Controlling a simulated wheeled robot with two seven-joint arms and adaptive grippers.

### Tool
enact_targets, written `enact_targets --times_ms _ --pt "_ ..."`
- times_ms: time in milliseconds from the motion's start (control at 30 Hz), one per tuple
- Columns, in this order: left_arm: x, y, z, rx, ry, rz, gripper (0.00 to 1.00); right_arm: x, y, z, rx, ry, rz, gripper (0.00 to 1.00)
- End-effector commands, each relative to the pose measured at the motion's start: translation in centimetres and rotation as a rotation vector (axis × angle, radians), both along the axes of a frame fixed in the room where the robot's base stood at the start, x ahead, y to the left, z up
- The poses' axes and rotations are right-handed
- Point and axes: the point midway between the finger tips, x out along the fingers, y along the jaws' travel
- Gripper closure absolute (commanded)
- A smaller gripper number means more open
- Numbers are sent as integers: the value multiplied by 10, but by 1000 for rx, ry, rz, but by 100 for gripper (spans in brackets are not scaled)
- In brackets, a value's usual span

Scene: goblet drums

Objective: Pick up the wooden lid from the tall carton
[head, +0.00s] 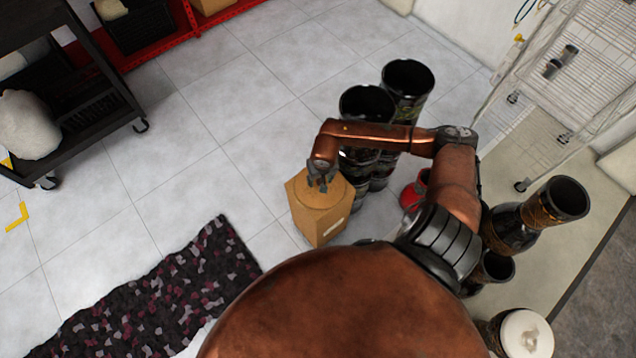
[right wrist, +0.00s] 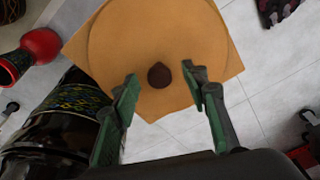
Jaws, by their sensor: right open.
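The tall carton (head: 316,228) is a tan box standing on the tiled floor near the middle of the head view. The round wooden lid (head: 328,200) lies on its top. In the right wrist view the lid (right wrist: 150,35) shows a small dark brown knob (right wrist: 159,75) at its middle. My right gripper (head: 321,187) is above the lid, pointing down. In the right wrist view its green fingers (right wrist: 164,88) are open, one on each side of the knob and apart from it. My left gripper is not seen.
Tall black drums (head: 367,104) stand just behind the carton, with a red drum (head: 412,190) to its right. Goblet drums (head: 540,215) stand at the far right near a wire rack (head: 590,60). A dark patterned rug (head: 150,300) lies at left front. The floor left of the carton is clear.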

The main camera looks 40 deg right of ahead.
Motion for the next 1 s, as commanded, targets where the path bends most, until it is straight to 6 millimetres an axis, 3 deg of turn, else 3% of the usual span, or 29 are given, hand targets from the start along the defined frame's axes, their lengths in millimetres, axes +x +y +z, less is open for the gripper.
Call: enact_targets --times_ms 100,367,900,1000 --pt "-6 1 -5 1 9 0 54 2 -1 -17 0 1 -1 59" --pt "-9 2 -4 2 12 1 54 3 -2 -17 -1 -2 0 60" --pt "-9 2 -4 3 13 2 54 3 -2 -17 -1 -1 1 97" --pt "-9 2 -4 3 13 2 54 3 -2 -17 -1 -2 1 100"
